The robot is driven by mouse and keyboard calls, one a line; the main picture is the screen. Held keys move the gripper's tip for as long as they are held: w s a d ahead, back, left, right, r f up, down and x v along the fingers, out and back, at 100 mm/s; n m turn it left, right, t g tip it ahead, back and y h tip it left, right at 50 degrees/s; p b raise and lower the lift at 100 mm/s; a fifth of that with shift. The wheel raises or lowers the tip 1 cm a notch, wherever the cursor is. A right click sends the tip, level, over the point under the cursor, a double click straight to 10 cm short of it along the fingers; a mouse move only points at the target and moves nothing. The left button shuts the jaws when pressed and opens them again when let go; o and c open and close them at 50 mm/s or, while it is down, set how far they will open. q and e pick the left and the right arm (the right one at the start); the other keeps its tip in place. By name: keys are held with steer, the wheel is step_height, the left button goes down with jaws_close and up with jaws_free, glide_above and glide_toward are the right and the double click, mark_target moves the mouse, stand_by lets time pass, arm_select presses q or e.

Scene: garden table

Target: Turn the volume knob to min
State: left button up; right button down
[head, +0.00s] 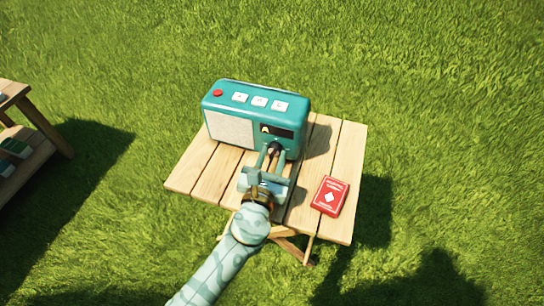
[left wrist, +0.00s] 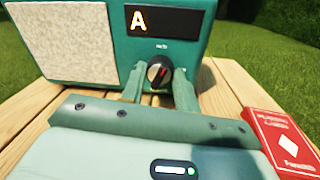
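A teal radio (head: 215,106) stands on the wooden slatted table. Its dark round volume knob (left wrist: 159,72) sits low on the front face under the display, with a red mark pointing up and slightly right. The knob also shows small in the head view (head: 275,148). My left gripper (left wrist: 159,76) is open in front of the radio, one finger on each side of the knob. Slight gaps show between fingers and knob, and I cannot tell whether they touch. My right gripper is in neither view.
The display (left wrist: 160,21) reads "A". A speaker panel (left wrist: 62,42) is left of it; buttons are on the radio's top. A red card box (head: 330,196) lies at the table's right (head: 345,150). A wooden shelf (head: 45,125) stands far left, with grass around.

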arm_select(q)
steer(key=shift+n, duration=1.7)
steer(key=o, duration=1)
steer(key=shift+s+a, duration=0.15)
steer(key=shift+s, duration=0.3)
steer(key=p+v, duration=0.3)
steer(key=v, duration=1.2)
steer(key=shift+s+r, duration=0.1)
steer(key=shift+s, duration=0.15)
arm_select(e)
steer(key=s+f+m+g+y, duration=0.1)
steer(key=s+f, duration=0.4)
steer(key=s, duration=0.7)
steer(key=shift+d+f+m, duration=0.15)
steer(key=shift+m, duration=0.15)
